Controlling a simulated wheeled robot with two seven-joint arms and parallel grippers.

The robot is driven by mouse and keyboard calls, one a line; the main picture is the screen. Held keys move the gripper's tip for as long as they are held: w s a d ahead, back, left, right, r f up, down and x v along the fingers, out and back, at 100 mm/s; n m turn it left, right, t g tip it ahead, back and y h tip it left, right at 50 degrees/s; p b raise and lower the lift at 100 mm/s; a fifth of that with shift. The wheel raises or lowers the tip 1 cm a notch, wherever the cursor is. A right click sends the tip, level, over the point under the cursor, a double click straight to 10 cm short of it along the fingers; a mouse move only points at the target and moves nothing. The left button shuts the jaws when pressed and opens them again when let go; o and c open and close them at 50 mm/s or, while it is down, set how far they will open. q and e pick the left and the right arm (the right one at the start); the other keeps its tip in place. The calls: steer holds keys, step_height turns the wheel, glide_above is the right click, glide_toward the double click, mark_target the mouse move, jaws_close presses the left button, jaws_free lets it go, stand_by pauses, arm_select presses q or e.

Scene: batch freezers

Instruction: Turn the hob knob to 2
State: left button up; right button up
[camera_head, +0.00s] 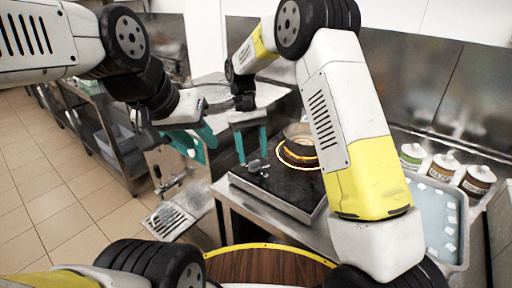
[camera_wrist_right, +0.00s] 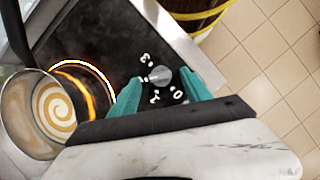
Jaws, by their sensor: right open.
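The hob (camera_head: 285,195) is a black plate with a steel front, on a steel counter. Its small grey knob (camera_wrist_right: 160,75) sits near a corner, ringed by white digits; I make out 3, 1 and 0, and the mark on the left is unclear. The knob also shows in the head view (camera_head: 257,166). My right gripper (camera_wrist_right: 163,82) is open over the hob, its teal fingers on either side of the knob; contact cannot be told. My left gripper (camera_head: 200,148), also teal-fingered, hangs left of the hob, away from the knob; its opening is unclear.
A pot (camera_wrist_right: 32,112) with swirled contents stands on the glowing orange ring (camera_wrist_right: 75,85) beside the right gripper. Several labelled jars (camera_head: 443,166) and a blue tray (camera_head: 430,215) are at the right. Tiled floor (camera_head: 50,190) lies open at the left.

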steer(key=v, duration=0.6)
steer(key=s+d+r+m+t+y, duration=0.1)
steer(key=s+d+r+t+y, duration=0.1)
steer(key=s+d+r, duration=0.3)
steer(key=s+d+r+m+t+y, duration=0.1)
steer(key=s+d+r+t, duration=0.15)
steer(key=d+r, duration=0.45)
steer(key=s+d+m+t, duration=0.1)
steer(key=s+d+t, duration=0.1)
steer(key=s+d, duration=0.2)
steer(key=s+d+m+t+y, duration=0.1)
steer(key=s+d+t, duration=0.2)
steer(key=s, duration=0.8)
steer(key=shift+d+f+m+t, duration=0.15)
steer(key=shift+d+m+t, duration=0.2)
steer(key=shift+d, duration=0.15)
